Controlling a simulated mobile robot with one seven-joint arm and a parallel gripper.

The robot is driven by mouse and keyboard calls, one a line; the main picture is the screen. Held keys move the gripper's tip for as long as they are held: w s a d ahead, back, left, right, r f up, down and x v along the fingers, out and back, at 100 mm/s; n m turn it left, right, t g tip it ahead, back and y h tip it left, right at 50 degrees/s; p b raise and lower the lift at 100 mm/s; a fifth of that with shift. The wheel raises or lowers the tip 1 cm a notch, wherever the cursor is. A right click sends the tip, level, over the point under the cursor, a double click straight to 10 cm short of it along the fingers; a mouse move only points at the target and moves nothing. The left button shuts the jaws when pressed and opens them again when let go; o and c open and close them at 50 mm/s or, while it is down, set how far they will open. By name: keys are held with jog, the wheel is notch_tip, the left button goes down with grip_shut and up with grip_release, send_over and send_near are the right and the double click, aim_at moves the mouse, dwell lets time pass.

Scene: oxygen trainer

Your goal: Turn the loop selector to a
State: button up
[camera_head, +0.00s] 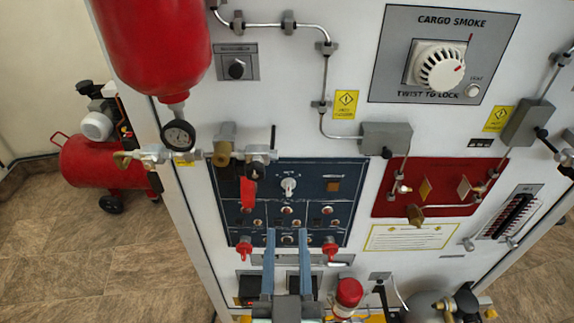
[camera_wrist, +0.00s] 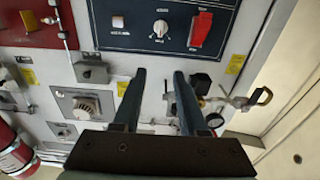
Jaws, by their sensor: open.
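The dark blue panel (camera_head: 352,190) carries a white rotary knob (camera_head: 289,185), which looks like the loop selector; its lettering is too small to read. The knob also shows in the wrist view (camera_wrist: 159,28), near the top. I cannot tell its setting for sure. My gripper (camera_head: 287,235) is open and empty, with its two blue fingers apart. In the head view the fingertips appear below the knob, over the lower part of the panel. In the wrist view my gripper (camera_wrist: 159,75) points toward the panel edge, with the knob beyond the tips. Nothing is between the fingers.
A red guarded switch (camera_head: 247,191) is left of the knob, and an amber square (camera_head: 333,184) is right of it. Brass valve fittings (camera_head: 224,145) and a gauge (camera_head: 178,135) stick out at upper left. Red-capped fittings (camera_head: 330,249) flank the fingers. A red panel (camera_head: 390,205) is to the right.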

aim_at(288, 188)
jog(key=shift+g, duration=0.3)
jog(key=w+p, duration=0.1)
jog(key=w, duration=0.3)
jog(key=w+f+p, duration=0.1)
jog(key=w, duration=0.3)
jog(key=w+f+p, duration=0.1)
jog(key=w, duration=0.3)
jog(key=shift+d+f, duration=0.1)
jog(key=shift+f, duration=0.05)
jog(key=shift+c, duration=0.2)
grip_shut()
